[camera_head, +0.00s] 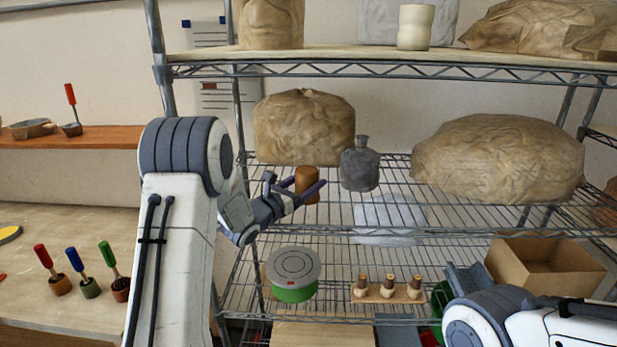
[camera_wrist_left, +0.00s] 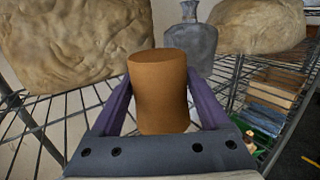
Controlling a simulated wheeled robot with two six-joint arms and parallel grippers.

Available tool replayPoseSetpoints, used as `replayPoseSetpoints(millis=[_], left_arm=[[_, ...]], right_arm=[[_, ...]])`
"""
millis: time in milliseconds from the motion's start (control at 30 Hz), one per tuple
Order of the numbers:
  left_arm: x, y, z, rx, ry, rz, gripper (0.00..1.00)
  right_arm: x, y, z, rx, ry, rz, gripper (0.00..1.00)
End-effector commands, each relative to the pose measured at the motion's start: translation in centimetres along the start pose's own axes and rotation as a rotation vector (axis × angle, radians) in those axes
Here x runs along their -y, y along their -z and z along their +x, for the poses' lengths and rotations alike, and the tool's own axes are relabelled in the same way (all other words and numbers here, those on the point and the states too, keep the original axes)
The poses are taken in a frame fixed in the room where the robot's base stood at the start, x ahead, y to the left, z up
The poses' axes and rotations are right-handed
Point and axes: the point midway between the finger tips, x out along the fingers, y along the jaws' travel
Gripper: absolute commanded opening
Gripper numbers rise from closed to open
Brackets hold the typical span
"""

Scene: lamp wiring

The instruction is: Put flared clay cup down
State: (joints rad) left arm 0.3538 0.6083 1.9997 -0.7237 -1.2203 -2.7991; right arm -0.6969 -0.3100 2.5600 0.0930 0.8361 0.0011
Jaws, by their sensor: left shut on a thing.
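The flared clay cup (camera_head: 308,182) is brown-orange and upright, over the middle wire shelf in the head view. My left gripper (camera_head: 311,190) is shut on it, with one purple finger on each side. In the left wrist view the cup (camera_wrist_left: 158,92) stands between the purple fingers (camera_wrist_left: 160,108). I cannot tell whether its base touches the shelf. My right arm shows at the lower right of the head view, but its gripper fingers are not clear to see.
On the middle shelf (camera_head: 400,215), a wrapped lump (camera_head: 303,127) stands behind the cup, a grey bottle (camera_head: 360,165) to its right and a larger lump (camera_head: 498,158) farther right. Below are a green round tin (camera_head: 293,274) and a cardboard box (camera_head: 545,268).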

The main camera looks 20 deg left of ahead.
Motion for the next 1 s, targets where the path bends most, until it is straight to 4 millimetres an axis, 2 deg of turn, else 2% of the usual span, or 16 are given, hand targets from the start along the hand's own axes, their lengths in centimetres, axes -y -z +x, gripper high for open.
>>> replayPoseSetpoints(millis=[267, 467, 500, 533, 567, 800, 933, 1000], left_arm=[[0.0, 0.1, 0.0, 0.004, -0.001, 0.002, 0.05], [0.0, 0.5, -0.1, 0.004, -0.001, 0.002, 0.05], [0.0, 0.6, -0.1, 0.002, -0.001, 0.001, 0.83], [0.0, 0.5, -0.1, 0.002, -0.001, 0.001, 0.94], [0.0, 0.5, -0.1, 0.001, -0.001, 0.001, 1.0], [0.0, 0.4, -0.1, 0.001, -0.001, 0.001, 1.0], [0.0, -0.2, 0.0, 0.001, -0.001, 0.0, 1.0], [-0.1, 0.6, -1.3, 0.002, -0.004, 0.001, 1.0]], right_arm=[[0.0, 0.0, -0.1, 0.0, 0.0, -0.001, 0.0], [-0.1, 0.0, 0.7, 0.0, 0.0, 0.0, 0.0], [-0.1, 0.0, 0.7, 0.0, 0.0, 0.0, 0.0], [0.0, 0.0, 0.5, 0.0, 0.0, 0.0, 0.0], [0.0, 0.0, 0.5, 0.0, 0.0, 0.0, 0.0], [0.0, 0.0, 0.4, 0.0, 0.0, 0.0, 0.0], [0.0, 0.0, -0.5, 0.0, 0.0, 0.0, 0.0], [-0.1, 0.0, 0.9, -0.001, 0.0, 0.0, 0.0]])
